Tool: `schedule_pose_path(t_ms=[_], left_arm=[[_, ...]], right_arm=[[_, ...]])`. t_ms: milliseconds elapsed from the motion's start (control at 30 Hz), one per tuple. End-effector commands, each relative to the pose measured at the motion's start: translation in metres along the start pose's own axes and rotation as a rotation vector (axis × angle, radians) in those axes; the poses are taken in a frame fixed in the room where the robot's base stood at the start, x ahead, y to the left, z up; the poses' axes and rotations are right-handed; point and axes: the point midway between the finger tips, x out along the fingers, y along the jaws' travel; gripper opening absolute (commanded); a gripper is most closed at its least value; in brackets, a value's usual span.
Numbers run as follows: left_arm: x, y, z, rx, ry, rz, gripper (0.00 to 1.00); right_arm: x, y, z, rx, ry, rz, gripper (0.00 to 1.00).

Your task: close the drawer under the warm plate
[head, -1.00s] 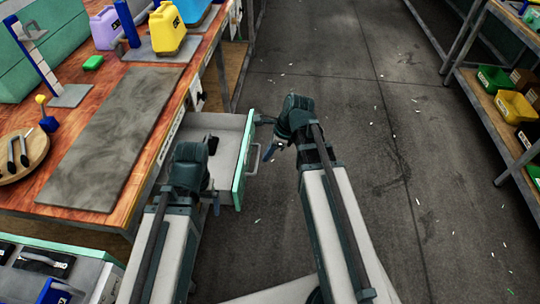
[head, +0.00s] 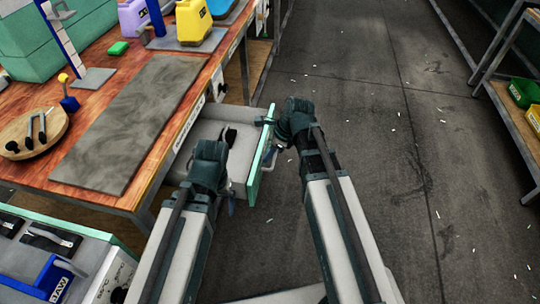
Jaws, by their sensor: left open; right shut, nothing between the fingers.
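The drawer (head: 212,130) stands open below the wooden table edge, beside a flat grey plate (head: 130,120) on the tabletop. Its green-edged front panel (head: 261,158) faces right, and a dark object lies inside. The handle (head: 269,163) is on the outer side of the front. My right gripper (head: 280,143) is shut and empty just outside the front, near its far end and the handle; I cannot tell whether it touches. My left gripper (head: 231,206) is open, low near the drawer's near end, partly hidden behind my wrist, which covers part of the drawer.
The table holds a round wooden board (head: 34,134) with tools, a yellow jug (head: 194,22) and a purple jug (head: 133,16). A grey unit (head: 100,282) stands at the lower left. Shelving (head: 505,110) is at the right. The floor (head: 400,150) between is open.

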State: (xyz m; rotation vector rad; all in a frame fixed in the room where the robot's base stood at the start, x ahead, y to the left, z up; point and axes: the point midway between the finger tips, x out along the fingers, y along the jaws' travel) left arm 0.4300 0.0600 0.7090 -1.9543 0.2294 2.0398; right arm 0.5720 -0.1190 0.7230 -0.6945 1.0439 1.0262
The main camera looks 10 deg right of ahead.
Motion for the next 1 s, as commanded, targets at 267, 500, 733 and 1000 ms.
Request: schedule_pose_path(t_ms=[267,500,733,1000], left_arm=[[0.0,0.0,0.0,0.0,0.0,0.0,0.94],[0.0,0.0,0.0,0.0,0.0,0.0,0.94],[0.0,0.0,0.0,0.0,0.0,0.0,0.94],[0.0,0.0,0.0,0.0,0.0,0.0,0.94]], right_arm=[[0.004,-0.001,0.009,-0.002,0.0,0.0,0.0],[0.021,-0.002,0.053,-0.006,0.0,0.002,0.0],[0.045,-0.002,0.113,-0.005,-0.002,0.002,0.0],[0.07,-0.002,0.175,-0.003,-0.001,0.001,0.0]])
